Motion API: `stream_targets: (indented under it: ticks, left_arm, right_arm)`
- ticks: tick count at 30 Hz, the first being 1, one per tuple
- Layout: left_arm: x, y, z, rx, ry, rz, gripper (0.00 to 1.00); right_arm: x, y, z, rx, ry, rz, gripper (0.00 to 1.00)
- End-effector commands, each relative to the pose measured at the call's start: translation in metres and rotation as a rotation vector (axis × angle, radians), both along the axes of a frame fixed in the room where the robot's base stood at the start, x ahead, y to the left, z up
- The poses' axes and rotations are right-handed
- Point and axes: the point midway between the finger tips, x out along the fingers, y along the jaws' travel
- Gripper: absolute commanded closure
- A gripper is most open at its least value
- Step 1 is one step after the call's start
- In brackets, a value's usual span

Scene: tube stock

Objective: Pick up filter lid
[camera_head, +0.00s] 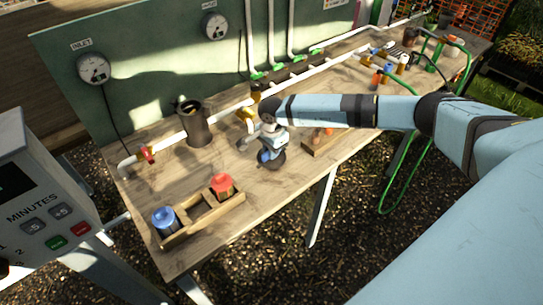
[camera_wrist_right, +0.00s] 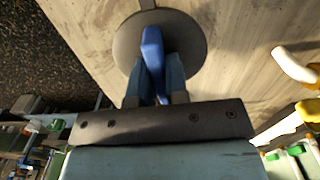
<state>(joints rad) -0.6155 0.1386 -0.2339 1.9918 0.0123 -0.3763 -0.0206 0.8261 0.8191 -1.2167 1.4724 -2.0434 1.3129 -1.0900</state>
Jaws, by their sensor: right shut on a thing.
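The filter lid is a dark round disc with an upright blue handle; the disc (camera_wrist_right: 190,45) fills the top middle of the right wrist view. In the head view the lid (camera_head: 273,162) shows below my right gripper (camera_head: 270,150), at the middle of the bench. My right gripper (camera_wrist_right: 154,80) is shut on the blue handle, one finger on each side. I cannot tell whether the disc touches the bench top. The dark filter housing (camera_head: 196,128) stands upright and open on the pipe line, left of the lid. My left gripper is not in view.
A wooden tray (camera_head: 192,232) with a blue cartridge (camera_head: 165,220) and a red cartridge (camera_head: 221,186) lies at the bench's front left. White pipes and a brass valve (camera_head: 246,114) run behind. A control box (camera_head: 45,205) stands left. Bare bench lies between lid and tray.

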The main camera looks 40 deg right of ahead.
Motion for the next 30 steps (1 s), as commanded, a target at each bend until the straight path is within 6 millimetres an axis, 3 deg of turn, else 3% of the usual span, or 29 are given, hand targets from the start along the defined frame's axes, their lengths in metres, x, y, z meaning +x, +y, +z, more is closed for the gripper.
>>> stream_targets:
  ticks: [9,15,21,30]
  left_arm:
    - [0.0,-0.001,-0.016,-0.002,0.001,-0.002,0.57]
    - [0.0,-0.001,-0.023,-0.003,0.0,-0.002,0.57]
    - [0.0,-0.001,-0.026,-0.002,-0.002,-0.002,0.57]
    - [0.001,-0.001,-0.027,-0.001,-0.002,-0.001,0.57]
  right_arm:
    - [0.001,0.0,0.09,0.001,-0.006,0.002,1.0]
    - [0.001,0.0,0.139,0.0,-0.004,0.001,1.0]
    - [0.0,0.0,0.167,-0.001,0.0,0.001,1.0]
    - [0.0,0.0,0.176,0.0,0.001,0.0,1.0]
